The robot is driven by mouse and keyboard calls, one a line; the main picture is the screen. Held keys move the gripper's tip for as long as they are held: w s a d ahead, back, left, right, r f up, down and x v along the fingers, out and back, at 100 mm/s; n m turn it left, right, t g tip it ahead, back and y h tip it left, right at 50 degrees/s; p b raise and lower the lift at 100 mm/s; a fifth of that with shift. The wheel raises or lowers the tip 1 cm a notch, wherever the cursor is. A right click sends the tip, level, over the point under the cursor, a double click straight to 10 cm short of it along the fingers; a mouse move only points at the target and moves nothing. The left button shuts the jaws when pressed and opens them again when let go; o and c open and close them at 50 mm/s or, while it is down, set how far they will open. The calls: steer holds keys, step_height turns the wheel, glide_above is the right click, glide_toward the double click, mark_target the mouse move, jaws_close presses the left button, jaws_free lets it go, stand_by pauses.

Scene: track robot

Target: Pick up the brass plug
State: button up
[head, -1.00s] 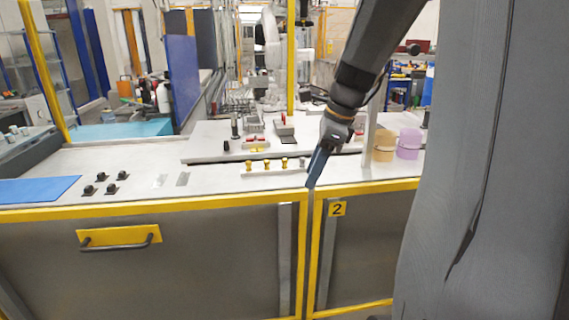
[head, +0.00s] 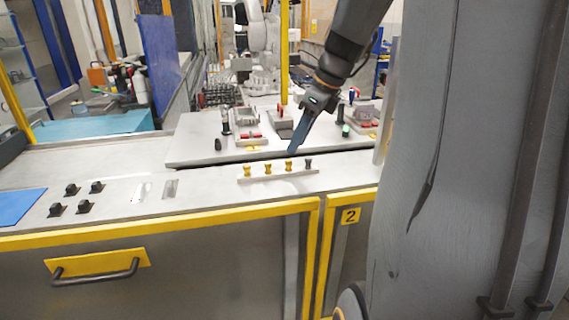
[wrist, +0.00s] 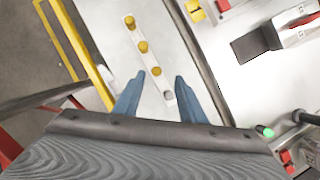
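Several plugs stand in a row on a pale strip (head: 280,172) on the bench. Three are brass-yellow: a left one (head: 247,171), a middle one (head: 268,168) and a right one (head: 289,165). A dark grey plug (head: 308,164) stands at the right end. In the wrist view the brass plugs run up and left from my gripper, the closest brass one (wrist: 156,71) lying just beyond the fingertips. The grey plug (wrist: 168,95) shows between the fingers. My gripper (wrist: 166,74) is open and empty, with blue fingers, above the strip's right end. Its height above the plugs is hard to tell.
Black knobs (head: 76,198) and a blue mat (head: 18,205) lie on the bench to the left. A raised plate (head: 200,140) behind the strip carries fixtures with red parts (head: 250,138). A yellow edge (head: 200,222) runs along the bench front.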

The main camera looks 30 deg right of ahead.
mark_target(290, 161)
steer(key=shift+s+p+x, duration=0.2)
steer(key=shift+p+x, duration=0.15)
steer(key=shift+x, duration=1.2)
steer(key=shift+s+p+x, duration=0.25)
steer(key=shift+p+x, duration=0.05)
steer(key=shift+x, duration=1.2)
steer(key=shift+a+f, duration=0.1)
steer(key=shift+f, duration=0.05)
jaws_close()
